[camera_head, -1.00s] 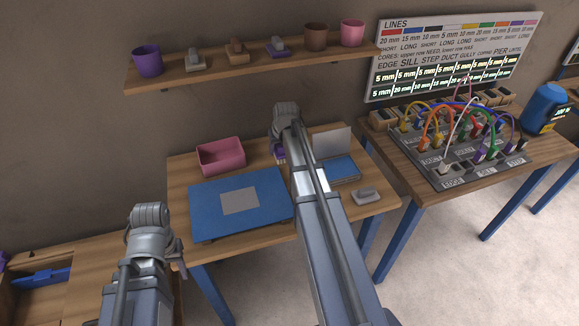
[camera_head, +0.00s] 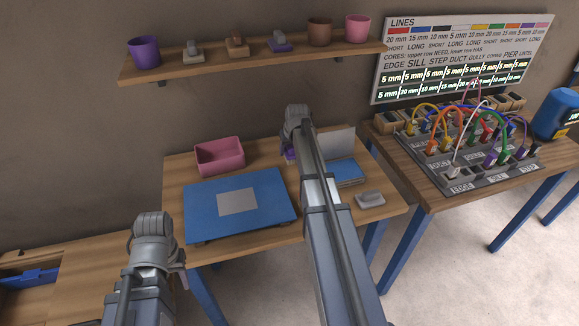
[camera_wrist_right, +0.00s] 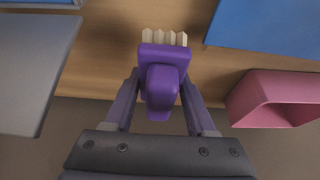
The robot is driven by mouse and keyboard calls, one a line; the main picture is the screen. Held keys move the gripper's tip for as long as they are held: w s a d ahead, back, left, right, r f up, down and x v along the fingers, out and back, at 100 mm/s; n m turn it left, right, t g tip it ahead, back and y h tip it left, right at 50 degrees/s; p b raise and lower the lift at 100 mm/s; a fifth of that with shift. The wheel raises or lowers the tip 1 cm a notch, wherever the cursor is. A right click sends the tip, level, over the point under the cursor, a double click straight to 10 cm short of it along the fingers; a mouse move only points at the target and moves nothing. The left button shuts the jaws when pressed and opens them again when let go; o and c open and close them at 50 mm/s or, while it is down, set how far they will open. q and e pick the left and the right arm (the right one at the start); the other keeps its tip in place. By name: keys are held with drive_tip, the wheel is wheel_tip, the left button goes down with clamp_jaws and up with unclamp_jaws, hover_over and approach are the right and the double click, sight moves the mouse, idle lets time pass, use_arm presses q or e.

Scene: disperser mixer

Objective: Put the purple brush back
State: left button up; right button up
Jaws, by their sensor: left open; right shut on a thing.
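The purple brush (camera_wrist_right: 162,75) with pale bristles is between the fingers of my right gripper (camera_wrist_right: 158,90) in the right wrist view. The gripper is shut on it, and the bristles point away over the wooden table top. In the head view my right gripper (camera_head: 291,150) is above the back of the table, and my arm hides most of the brush. My left gripper (camera_head: 165,266) is low at the left in the head view; its fingers are mostly hidden behind the wrist. On the wall shelf (camera_head: 255,62) sits a grey-handled block on a purple base (camera_head: 280,42).
The table (camera_head: 240,250) holds a pink tray (camera_head: 220,155), a blue mat (camera_head: 270,190), a blue book-like item (camera_head: 347,170) and a grey block (camera_head: 370,199). The shelf carries a purple cup (camera_head: 145,51), brown cup (camera_head: 319,32) and pink cup (camera_head: 357,29). A cabled panel (camera_head: 470,140) stands right.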

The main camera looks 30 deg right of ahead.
sight(292, 147)
use_arm(q)
drive_tip(key=shift+f, duration=0.45)
use_arm(e)
drive_tip(key=shift+f, duration=0.5)
use_arm(q)
wheel_tip(292, 147, down, 4)
drive_tip(key=b, duration=0.3)
drive_tip(key=shift+r+b, duration=0.25)
drive_tip(key=shift+b, duration=0.1)
use_arm(e)
wheel_tip(292, 147, down, 3)
drive_tip(key=shift+f, duration=0.2)
drive_tip(key=shift+f, duration=0.2)
drive_tip(key=o, duration=1.3)
use_arm(q)
drive_tip(key=shift+f, duration=0.1)
use_arm(e)
drive_tip(key=shift+r, duration=0.2)
drive_tip(key=p+v, duration=1.1)
drive_tip(key=v, duration=0.1)
drive_tip(key=shift+d, duration=0.1)
use_arm(q)
wheel_tip(292, 147, up, 11)
drive_tip(key=shift+r, duration=0.2)
